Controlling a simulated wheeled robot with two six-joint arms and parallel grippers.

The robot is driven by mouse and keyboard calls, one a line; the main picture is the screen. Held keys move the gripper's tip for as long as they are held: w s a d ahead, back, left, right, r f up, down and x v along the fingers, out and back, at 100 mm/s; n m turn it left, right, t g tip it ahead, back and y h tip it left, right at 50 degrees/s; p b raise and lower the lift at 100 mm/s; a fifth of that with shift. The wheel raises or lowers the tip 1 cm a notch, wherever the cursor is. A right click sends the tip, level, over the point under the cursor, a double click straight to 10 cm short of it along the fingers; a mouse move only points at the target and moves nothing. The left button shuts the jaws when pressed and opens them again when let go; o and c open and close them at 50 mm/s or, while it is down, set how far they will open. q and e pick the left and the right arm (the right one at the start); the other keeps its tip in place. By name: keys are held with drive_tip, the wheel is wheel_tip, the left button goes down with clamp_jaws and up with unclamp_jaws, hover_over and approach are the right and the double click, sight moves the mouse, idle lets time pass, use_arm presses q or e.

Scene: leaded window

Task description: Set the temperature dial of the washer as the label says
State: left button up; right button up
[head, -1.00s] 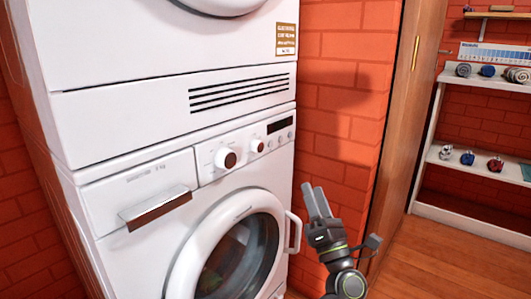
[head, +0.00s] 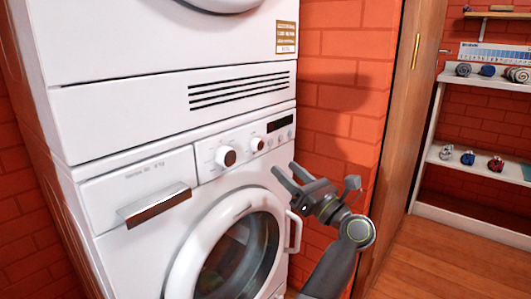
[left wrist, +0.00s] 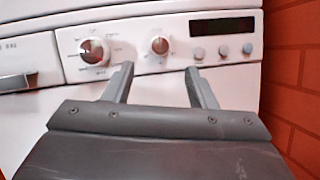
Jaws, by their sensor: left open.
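The washer (head: 140,255) is the lower white machine, with a control panel along its top. A larger dial (head: 226,156) with a brown face and white rim sits left on the panel; it also shows in the left wrist view (left wrist: 93,51). A smaller dial (head: 257,144) is to its right, also in the left wrist view (left wrist: 159,45). Markings around both are too small to read. My left gripper (head: 283,169) is open and empty, in front of the panel below and right of the smaller dial. My right gripper is not in view.
A dryer (head: 120,50) is stacked above, bearing a brown-and-white label (head: 286,38) with unreadable print. The washer's drawer handle (head: 155,205) and round door (head: 235,255) jut out below the panel. A brick wall and shelves (head: 475,155) stand to the right.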

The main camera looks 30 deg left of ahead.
sight(260, 145)
use_arm(q)
drive_tip(key=b+x, duration=0.1)
drive_tip(key=x, duration=0.7)
drive_tip(key=shift+w+a+r, duration=0.15)
drive_tip(key=shift+a, duration=0.25)
drive_tip(key=c, duration=1)
